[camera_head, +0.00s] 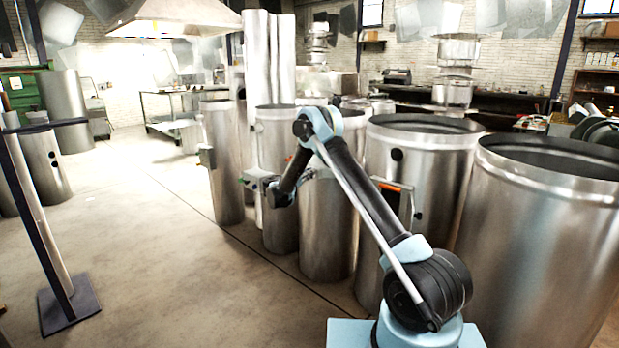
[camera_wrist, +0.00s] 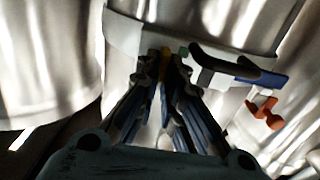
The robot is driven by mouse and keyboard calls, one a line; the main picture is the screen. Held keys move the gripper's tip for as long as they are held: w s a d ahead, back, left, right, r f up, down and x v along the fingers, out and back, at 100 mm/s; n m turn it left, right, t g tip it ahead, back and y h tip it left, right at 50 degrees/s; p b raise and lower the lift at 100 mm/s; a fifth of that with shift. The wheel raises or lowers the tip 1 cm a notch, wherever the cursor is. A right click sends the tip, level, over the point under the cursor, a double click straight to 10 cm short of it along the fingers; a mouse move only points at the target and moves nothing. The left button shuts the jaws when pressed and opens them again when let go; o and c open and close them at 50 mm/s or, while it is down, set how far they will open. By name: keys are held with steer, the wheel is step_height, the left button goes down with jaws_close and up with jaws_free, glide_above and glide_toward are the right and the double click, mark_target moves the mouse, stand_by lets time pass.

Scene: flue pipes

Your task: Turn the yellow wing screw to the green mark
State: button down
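The yellow wing screw (camera_wrist: 164,66) shows as a small yellow piece in the wrist view, between my fingertips, on a grey band around a metal pipe. A small green mark (camera_wrist: 184,51) is on the band just right of it. My gripper (camera_wrist: 165,68) has its two fingers drawn in close on either side of the yellow piece and looks shut on it. The fingertips hide most of the screw, so its angle cannot be told. In the head view my gripper (camera_head: 272,190) is beside a pipe (camera_head: 278,232) in the row; the screw cannot be made out there.
A dark handle with a blue end (camera_wrist: 240,68) and an orange-red piece (camera_wrist: 265,111) stick out right of my fingers. Large pipes (camera_head: 540,235) stand close along the right. A stand (camera_head: 70,302) is at the left. The floor (camera_head: 170,270) between is clear.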

steer(key=shift+n, duration=0.4)
steer(key=n, duration=0.8)
steer(key=a+n, duration=0.1)
steer(key=n, duration=0.2)
steer(key=shift+w+a+f+n, duration=0.1)
steer(key=shift+w+f+n, duration=0.25)
steer(key=shift+w+n, duration=0.05)
stand_by(0.4)
steer(key=c, duration=1.7)
jaws_free()
steer(key=shift+s, duration=0.15)
steer(key=shift+v, duration=3.9)
